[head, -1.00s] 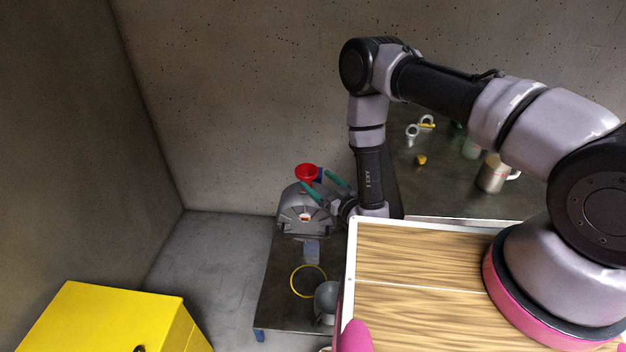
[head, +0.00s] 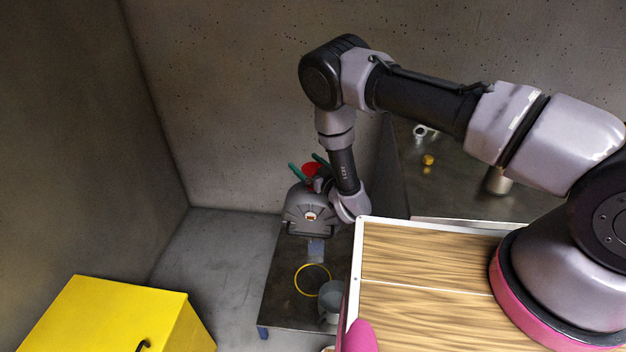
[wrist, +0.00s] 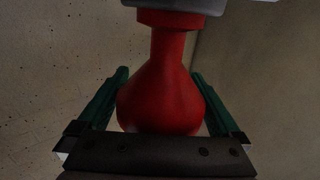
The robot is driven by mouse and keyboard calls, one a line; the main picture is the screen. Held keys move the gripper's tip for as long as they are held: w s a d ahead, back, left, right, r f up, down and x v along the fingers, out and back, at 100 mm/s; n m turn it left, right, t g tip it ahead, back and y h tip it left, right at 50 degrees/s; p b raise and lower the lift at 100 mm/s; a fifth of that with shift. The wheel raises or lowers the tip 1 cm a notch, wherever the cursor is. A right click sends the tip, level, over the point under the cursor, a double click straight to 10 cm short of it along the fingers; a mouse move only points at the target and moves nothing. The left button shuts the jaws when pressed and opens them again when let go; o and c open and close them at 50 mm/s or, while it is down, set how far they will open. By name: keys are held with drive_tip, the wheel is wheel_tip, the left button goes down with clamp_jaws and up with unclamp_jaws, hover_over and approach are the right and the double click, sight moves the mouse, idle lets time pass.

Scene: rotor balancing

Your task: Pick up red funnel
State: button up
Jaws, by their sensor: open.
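The red funnel (head: 311,169) stands at the top of a grey domed machine (head: 309,211) on the low dark table in the head view. In the wrist view the red funnel (wrist: 165,92) fills the middle, its wide part close to my gripper's palm. My gripper (head: 306,165) is open, with its green fingers on either side of the funnel. In the wrist view my gripper's fingers (wrist: 160,85) flank the funnel, with a narrow gap visible at least on the left. My wrist hides part of the funnel in the head view.
A yellow ring (head: 313,280) and a grey bowl-like thing (head: 330,296) are on the low table (head: 280,305). A yellow cabinet (head: 105,315) stands at the lower left. A dark table (head: 450,190) at the right holds a metal mug (head: 498,181) and small parts. Concrete walls stand close behind.

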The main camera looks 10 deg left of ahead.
drive_tip(key=c, duration=1.4)
drive_tip(key=shift+r, duration=0.25)
wheel_tip(320, 180, up, 8)
drive_tip(key=shift+r, duration=0.1)
drive_tip(key=w+d+r+m+t+h, duration=0.2)
drive_tip(key=w+d+r+h, duration=0.15)
drive_tip(key=d, duration=0.75)
drive_tip(key=w+d+r+m+t+h, duration=0.2)
drive_tip(key=w+d+r, duration=0.2)
drive_tip(key=d, duration=0.7)
drive_tip(key=s+d+r+m+h, duration=0.1)
drive_tip(key=d+r+m+h, duration=0.1)
drive_tip(key=d, duration=0.9)
drive_tip(key=s+d+r+m+t+h, duration=0.1)
drive_tip(key=d+r+m+h, duration=0.2)
drive_tip(key=d, duration=0.9)
drive_tip(key=shift+s+r+h, duration=0.25)
drive_tip(key=shift+r+h, duration=0.7)
drive_tip(key=shift+h, duration=0.2)
